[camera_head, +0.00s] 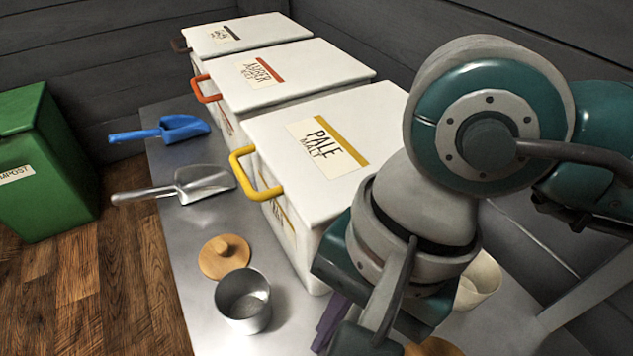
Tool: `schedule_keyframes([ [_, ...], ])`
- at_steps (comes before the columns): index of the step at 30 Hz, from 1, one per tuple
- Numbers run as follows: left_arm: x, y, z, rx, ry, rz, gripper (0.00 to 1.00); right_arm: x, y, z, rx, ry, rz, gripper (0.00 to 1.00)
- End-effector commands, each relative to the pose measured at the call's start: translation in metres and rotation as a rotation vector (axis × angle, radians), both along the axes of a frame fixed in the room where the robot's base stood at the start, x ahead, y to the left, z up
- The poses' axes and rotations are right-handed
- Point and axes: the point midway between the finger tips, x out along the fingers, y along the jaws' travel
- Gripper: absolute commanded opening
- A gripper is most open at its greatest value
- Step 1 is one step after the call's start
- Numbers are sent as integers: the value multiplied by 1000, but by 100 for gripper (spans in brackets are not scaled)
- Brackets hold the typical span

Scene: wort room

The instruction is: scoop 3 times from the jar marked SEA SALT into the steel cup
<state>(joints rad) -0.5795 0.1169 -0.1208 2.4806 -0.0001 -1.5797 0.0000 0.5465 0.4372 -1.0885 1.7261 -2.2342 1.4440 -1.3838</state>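A steel cup (243,303) stands upright at the front of the metal table, with a pale speckled patch visible inside it. A cream jar (479,281) is partly hidden behind my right arm; no SEA SALT marking is readable on it. My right gripper (372,318) is low over the table, right of the cup, with grey fingers partly hidden by its own wrist. A purple piece (329,322) shows beside its fingers; I cannot tell whether it is held. My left gripper is not in view.
White bins for pale malt (352,110), amber (290,60) and another (262,28) line the back. A steel scoop (200,184), blue scoop (180,128) and wooden lid (223,258) lie on the table (190,238). Another wooden piece (436,347) shows below my arm. A green bin (45,175) stands left.

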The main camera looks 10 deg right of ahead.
Motion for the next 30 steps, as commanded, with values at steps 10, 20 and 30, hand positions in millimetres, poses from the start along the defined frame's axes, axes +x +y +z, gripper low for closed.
schedule_keyframes([
  [10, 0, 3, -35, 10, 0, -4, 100, 15, -11, -16, 109, 134, -4, 0],
  [20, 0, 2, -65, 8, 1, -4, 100, 24, -18, -31, 175, 215, -2, 0],
  [30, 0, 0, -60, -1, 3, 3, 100, 30, -24, -42, 130, 157, 4, 0],
])
